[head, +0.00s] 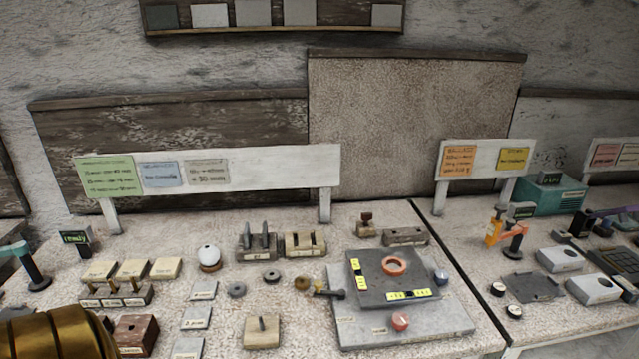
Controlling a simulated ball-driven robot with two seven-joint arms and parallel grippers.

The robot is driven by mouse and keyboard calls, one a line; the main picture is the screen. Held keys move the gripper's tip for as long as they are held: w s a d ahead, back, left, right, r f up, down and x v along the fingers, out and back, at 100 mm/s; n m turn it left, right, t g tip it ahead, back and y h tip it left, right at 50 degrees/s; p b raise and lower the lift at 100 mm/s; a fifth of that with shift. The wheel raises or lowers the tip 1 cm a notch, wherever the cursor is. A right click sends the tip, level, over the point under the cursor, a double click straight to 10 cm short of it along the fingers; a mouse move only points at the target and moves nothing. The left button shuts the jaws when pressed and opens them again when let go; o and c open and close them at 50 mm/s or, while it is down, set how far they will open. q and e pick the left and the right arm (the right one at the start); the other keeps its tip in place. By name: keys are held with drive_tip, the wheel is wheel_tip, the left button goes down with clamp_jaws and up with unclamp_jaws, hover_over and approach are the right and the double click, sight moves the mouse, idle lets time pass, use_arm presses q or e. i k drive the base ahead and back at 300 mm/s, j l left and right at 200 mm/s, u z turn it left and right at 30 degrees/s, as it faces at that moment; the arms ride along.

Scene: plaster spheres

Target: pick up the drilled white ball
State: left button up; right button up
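A white ball (208,254) sits on a small brown ring-shaped stand (210,267) on the left part of the speckled table. It is the only white ball I can make out. No drilled hole can be made out on it at this size. Neither of my grippers can be seen in the head view. A ribbed gold shape at the lower left corner may be part of my own arm, but no fingers show on it.
Slotted blocks (303,244) stand right of the ball; small wooden blocks (165,268) lie to its left. Pale labelled plates (194,318) lie in front. A grey board (448,322) with an orange ring (394,265) is further right. A white sign (262,168) stands behind.

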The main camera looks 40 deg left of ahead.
sight(209, 256)
drive_tip(key=u, duration=2.1)
drive_tip(key=z, duration=1.25)
drive_tip(key=u, duration=1.25)
drive_tip(key=i+j+z, duration=0.15)
drive_tip(key=j+z, duration=0.2)
drive_tip(key=i+j+z, duration=0.1)
drive_tip(key=j+z, duration=0.3)
